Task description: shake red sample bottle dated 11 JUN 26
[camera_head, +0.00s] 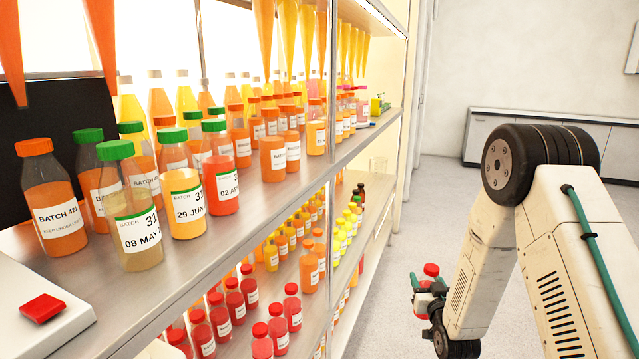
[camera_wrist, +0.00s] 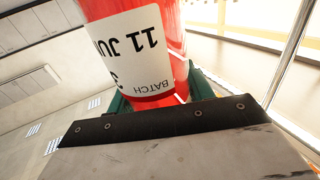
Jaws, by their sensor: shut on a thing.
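The red sample bottle (camera_wrist: 175,30) fills the upper middle of the wrist view. Its white label (camera_wrist: 130,50) appears upside down and shows "BATCH" and "11 JU", with the rest cut off or turned away. My gripper (camera_wrist: 150,100) is shut on the bottle; dark green jaw parts show beside it. In the head view, my gripper (camera_head: 427,290) is at the lower right, out in the aisle and apart from the shelf. The red cap of the held bottle (camera_head: 431,269) shows above the jaws there. Most of its body is hidden by the gripper.
The shelf (camera_head: 225,243) on the left carries several orange, yellow and red bottles, with small red bottles (camera_head: 291,306) on a lower level. A white device with a red button (camera_head: 43,307) is at the near left. Open floor (camera_head: 415,220) lies right of the shelf; cabinets (camera_head: 560,140) stand behind.

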